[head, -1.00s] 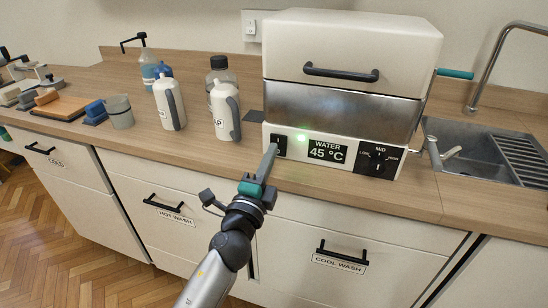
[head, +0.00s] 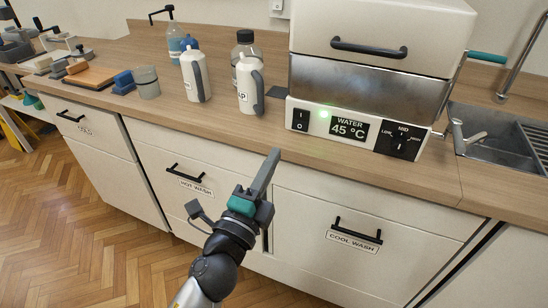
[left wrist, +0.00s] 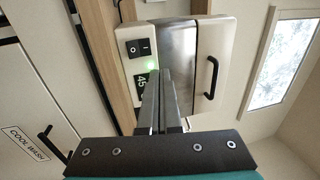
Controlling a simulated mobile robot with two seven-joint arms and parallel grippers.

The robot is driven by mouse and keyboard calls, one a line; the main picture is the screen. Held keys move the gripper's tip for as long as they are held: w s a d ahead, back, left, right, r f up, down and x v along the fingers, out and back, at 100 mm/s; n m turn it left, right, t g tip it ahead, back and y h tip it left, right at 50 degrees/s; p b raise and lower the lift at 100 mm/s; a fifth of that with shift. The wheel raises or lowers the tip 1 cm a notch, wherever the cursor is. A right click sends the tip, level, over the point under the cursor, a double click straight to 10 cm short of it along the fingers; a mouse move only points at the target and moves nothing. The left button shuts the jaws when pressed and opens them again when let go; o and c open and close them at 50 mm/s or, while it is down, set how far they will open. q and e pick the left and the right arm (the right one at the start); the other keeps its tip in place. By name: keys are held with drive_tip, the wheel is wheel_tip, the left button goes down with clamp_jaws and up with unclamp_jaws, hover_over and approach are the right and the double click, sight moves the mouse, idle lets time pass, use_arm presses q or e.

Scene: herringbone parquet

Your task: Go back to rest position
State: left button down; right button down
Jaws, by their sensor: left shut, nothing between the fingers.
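My left gripper (head: 274,156) is shut and empty in the head view. It is in front of the counter's front edge, below and apart from the white water machine (head: 375,85). In the left wrist view, the gripper's fingers (left wrist: 162,75) are together and point toward the machine (left wrist: 185,60). The machine's black rocker switch (head: 300,120) is uncovered, its green light (head: 324,114) is lit, and its display (head: 349,128) reads WATER 45 °C. My right gripper is not in view.
Wooden counter (head: 210,125) runs across, with white bottles (head: 195,76), a grey cup (head: 147,82) and blocks at left, and a sink (head: 490,140) at right. Drawers marked HOT WASH (head: 180,205) and COOL WASH (head: 330,262) are shut below. Parquet floor (head: 75,230) is open at left.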

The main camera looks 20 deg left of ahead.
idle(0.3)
use_arm(q)
drive_tip(key=s+f+n+g, duration=0.2)
drive_tip(key=f+n+g, duration=0.1)
drive_tip(key=f, duration=0.8)
drive_tip(key=s+a+f+n+g, duration=0.1)
drive_tip(key=f+n+g, duration=0.15)
drive_tip(key=f, duration=0.95)
drive_tip(key=s+f+n+g, duration=0.2)
drive_tip(key=f+g, duration=0.1)
drive_tip(key=f, duration=0.8)
drive_tip(key=s+a+f+n+g, duration=0.2)
drive_tip(key=s+f+n+g, duration=0.1)
drive_tip(key=s+f, duration=0.4)
drive_tip(key=s+a+f+n+g+y, duration=0.1)
drive_tip(key=s+a+f+n+g, duration=0.1)
drive_tip(key=s+f, duration=0.5)
drive_tip(key=s+a+f+n+g, duration=0.2)
drive_tip(key=s+f, duration=0.5)
drive_tip(key=s, duration=0.6)
drive_tip(key=n+g, duration=0.1)
drive_tip(key=g, duration=0.1)
drive_tip(key=shift+s+n+g, duration=0.2)
drive_tip(key=shift+n+g, duration=0.15)
